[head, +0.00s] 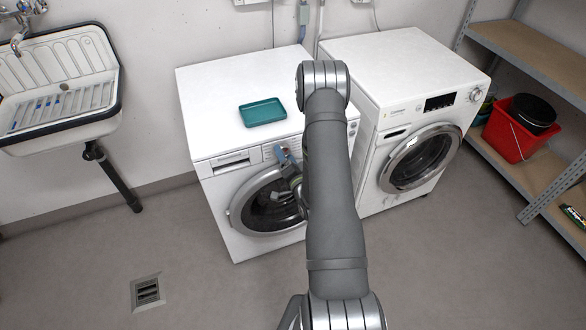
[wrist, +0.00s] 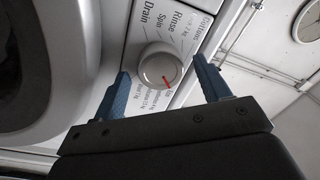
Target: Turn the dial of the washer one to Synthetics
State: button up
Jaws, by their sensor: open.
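The left frontloader (head: 212,195) is white, with a round door. Its dial (wrist: 156,62) is a white knob with a red mark pointing to the lower right in the wrist view. In the head view my gripper (head: 284,158) is at the left machine's front panel, and my arm hides part of that panel and the dial.
A teal tray (head: 263,112) lies on the left machine's top. A second white frontloader (head: 410,70) stands to the right, with its own knob and display. A sink (head: 65,85) is at the left, and a shelf with a red bucket (head: 508,138) is at the right. The front floor is clear.

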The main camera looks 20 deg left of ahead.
jog(key=v, duration=1.7)
jog(key=shift+a, duration=0.15)
jog(key=x, duration=1.7)
jog(key=shift+w, duration=0.15)
